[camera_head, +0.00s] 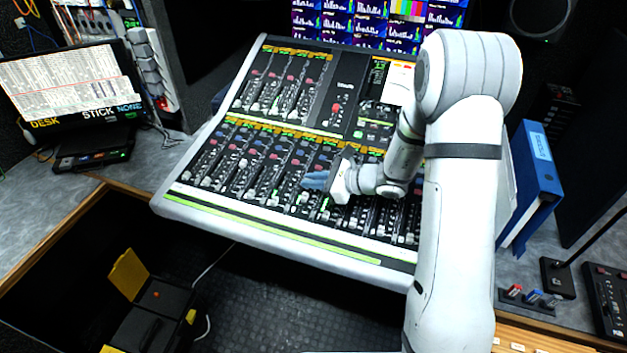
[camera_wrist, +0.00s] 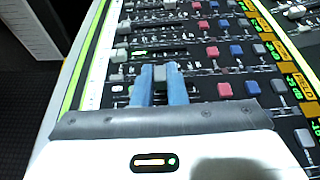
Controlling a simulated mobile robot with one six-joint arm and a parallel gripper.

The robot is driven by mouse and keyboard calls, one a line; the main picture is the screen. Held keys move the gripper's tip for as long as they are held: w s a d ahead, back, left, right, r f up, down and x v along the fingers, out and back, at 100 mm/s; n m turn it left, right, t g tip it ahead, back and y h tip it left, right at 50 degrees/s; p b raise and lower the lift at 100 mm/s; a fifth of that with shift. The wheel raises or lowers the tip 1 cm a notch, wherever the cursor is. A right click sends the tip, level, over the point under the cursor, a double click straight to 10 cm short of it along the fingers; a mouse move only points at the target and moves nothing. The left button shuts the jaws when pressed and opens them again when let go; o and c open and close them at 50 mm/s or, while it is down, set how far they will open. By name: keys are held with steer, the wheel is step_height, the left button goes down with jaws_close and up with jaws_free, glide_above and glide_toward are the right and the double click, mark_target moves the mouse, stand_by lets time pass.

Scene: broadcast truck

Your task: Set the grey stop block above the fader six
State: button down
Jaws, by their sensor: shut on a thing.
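My gripper (camera_head: 315,181) is low over the mixing desk (camera_head: 172,207), above the lower bank of faders. In the wrist view its two blue fingers (camera_wrist: 160,88) are shut on a small grey block (camera_wrist: 160,73), which looks like the grey stop block. In the head view the fingers hide the block. Fader caps (camera_wrist: 118,78) stand in a row just left of the fingers in the wrist view. I cannot read fader numbers, so I cannot tell which one is fader six. Whether the block touches the desk is unclear.
Coloured knobs (camera_wrist: 225,90) fill the panel right of the fingers in the wrist view. A blue binder (camera_head: 533,180) stands at the right. An open black case (camera_head: 150,315) lies low at the left.

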steer(key=shift+w+d+f+b, duration=0.1)
steer(key=shift+w+f+b, duration=0.1)
steer(key=shift+f+b, duration=1.3)
steer(key=c, duration=1.4)
jaws_free()
steer(key=shift+r, duration=0.1)
steer(key=v, duration=0.8)
